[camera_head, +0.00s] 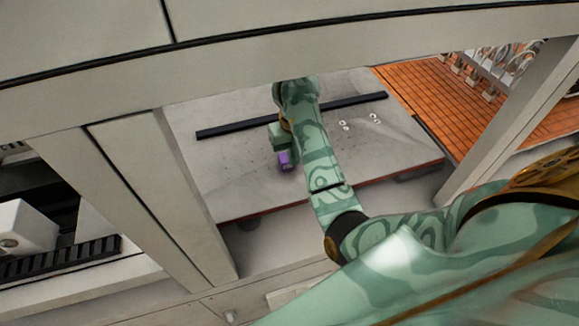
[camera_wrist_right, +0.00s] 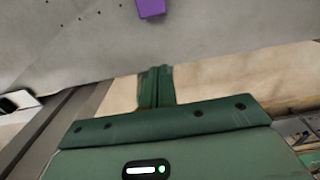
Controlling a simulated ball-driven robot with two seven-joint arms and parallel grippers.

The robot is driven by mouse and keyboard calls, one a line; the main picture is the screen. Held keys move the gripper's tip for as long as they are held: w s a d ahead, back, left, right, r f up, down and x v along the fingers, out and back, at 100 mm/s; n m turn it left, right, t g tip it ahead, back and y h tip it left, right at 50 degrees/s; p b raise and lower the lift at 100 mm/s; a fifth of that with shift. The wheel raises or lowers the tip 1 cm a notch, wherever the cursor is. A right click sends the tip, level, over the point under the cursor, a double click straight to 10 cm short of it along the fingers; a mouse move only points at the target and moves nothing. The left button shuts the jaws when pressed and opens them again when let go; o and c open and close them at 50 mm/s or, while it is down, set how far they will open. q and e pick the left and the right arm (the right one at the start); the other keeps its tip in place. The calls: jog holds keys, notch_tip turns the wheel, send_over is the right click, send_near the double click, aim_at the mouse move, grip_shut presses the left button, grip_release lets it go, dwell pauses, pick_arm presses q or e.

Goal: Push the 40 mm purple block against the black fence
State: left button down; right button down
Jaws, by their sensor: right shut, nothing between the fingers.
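The purple block (camera_head: 284,159) sits on the grey table top (camera_head: 235,180), on the near side of the black fence (camera_head: 236,129) and clearly apart from it. The fence is a long dark bar lying at a slant; my right arm hides its middle. My right gripper (camera_head: 281,146) appears right by the block in the head view. In the right wrist view its green fingers (camera_wrist_right: 157,72) are shut and empty. There the block (camera_wrist_right: 151,7) is cut by the top edge, with a visible gap between it and the fingertips. My left gripper is not in view.
Several small pale round pieces (camera_head: 345,125) lie right of my arm near the fence. Grey gantry posts (camera_head: 160,200) stand at left and right, with a beam (camera_head: 100,80) across the top. The table left of the block is clear.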

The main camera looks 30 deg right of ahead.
aim_at(289, 174)
notch_tip(289, 174, down, 9)
jog(key=b, duration=0.4)
jog(key=w, duration=0.2)
jog(key=shift+w+d+f, duration=0.2)
jog(key=shift+w+d, duration=0.15)
jog(key=shift+d, duration=0.05)
jog(key=shift+w+d, duration=0.15)
jog(key=shift+w, duration=0.45)
